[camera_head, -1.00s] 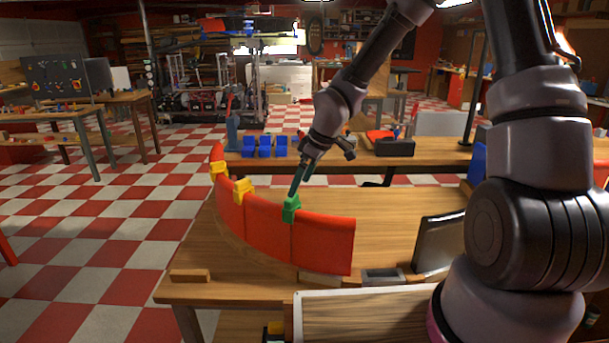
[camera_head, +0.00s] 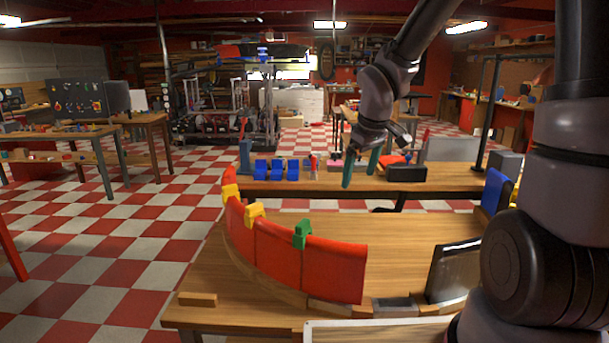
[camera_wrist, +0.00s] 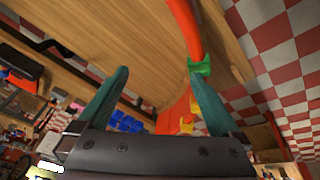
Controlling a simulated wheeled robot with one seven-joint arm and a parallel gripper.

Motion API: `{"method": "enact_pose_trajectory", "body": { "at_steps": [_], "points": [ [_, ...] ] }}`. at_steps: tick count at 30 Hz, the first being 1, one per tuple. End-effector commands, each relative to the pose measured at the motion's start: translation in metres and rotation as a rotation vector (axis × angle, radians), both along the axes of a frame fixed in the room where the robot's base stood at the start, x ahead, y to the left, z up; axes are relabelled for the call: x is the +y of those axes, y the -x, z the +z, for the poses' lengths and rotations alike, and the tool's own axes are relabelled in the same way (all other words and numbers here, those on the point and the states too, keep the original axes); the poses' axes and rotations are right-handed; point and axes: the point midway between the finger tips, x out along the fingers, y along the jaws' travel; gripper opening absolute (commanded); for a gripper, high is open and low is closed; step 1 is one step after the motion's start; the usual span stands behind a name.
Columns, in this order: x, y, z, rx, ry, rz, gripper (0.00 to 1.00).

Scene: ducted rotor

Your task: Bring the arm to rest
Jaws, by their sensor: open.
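My gripper (camera_head: 360,168) is open and empty, raised above the wooden table (camera_head: 400,250), to the right of and above the green clip (camera_head: 302,234). Its two teal fingers stand wide apart in the wrist view (camera_wrist: 155,95). The green clip sits on the top edge of the curved red panel wall (camera_head: 285,265), over a joint between panels. It also shows in the wrist view (camera_wrist: 200,67), near the right finger but looking apart from it. Two yellow clips (camera_head: 254,213) and (camera_head: 230,193) sit further left along the same wall.
A dark tilted panel (camera_head: 450,270) stands on the table's right side. A small wooden block (camera_head: 197,299) lies at the left front corner. Behind is a second bench with blue bins (camera_head: 276,170) and a black box (camera_head: 407,173). Space above the table's middle is clear.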

Motion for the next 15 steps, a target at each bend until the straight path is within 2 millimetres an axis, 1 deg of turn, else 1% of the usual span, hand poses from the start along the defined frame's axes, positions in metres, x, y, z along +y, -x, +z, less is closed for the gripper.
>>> {"method": "enact_pose_trajectory", "body": {
  "at_steps": [1,3,5,6,8,9,12,15],
  "points": [
    [-0.014,0.007,0.020,-0.026,0.005,-0.077,1.00],
    [-0.033,0.018,0.043,-0.049,-0.005,-0.193,1.00],
    [-0.048,0.030,0.063,-0.070,-0.026,-0.290,1.00],
    [-0.057,0.039,0.076,-0.084,-0.046,-0.354,1.00],
    [-0.068,0.054,0.095,-0.104,-0.086,-0.448,1.00],
    [-0.075,0.065,0.106,-0.116,-0.119,-0.509,1.00],
    [-0.090,0.093,0.133,-0.141,-0.217,-0.648,1.00],
    [-0.099,0.119,0.153,-0.153,-0.330,-0.763,1.00]
  ]
}}
